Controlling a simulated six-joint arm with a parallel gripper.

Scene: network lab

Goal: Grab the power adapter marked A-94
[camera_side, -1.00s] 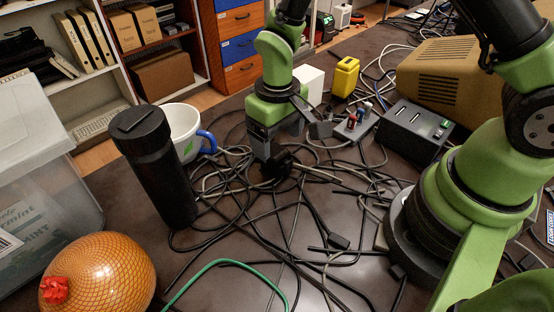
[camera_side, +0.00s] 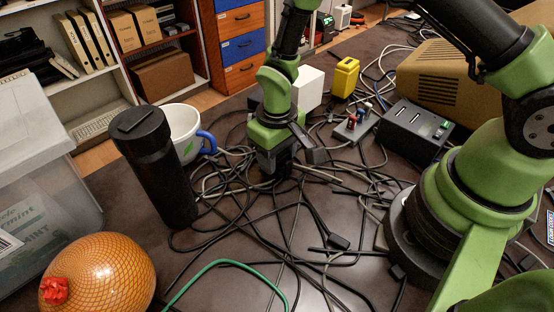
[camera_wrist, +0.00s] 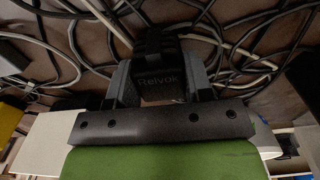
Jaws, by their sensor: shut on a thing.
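My gripper (camera_side: 275,168) is low over the cable tangle near the middle of the table in the side view. In the wrist view, a black power adapter (camera_wrist: 160,82) with the word "Relvok" on its face sits between the two grey fingers of my gripper (camera_wrist: 161,92). The gripper is shut on it. No A-94 mark is readable on the face that shows. In the side view the adapter is hidden by the gripper or blends into the dark cables around it.
Black, grey and green cables cover the middle of the table. A black cylinder (camera_side: 158,165) and a white cup with a blue handle (camera_side: 184,134) stand at left. A white box (camera_side: 308,88), a yellow object (camera_side: 345,77) and a black switch box (camera_side: 414,130) stand behind and to the right.

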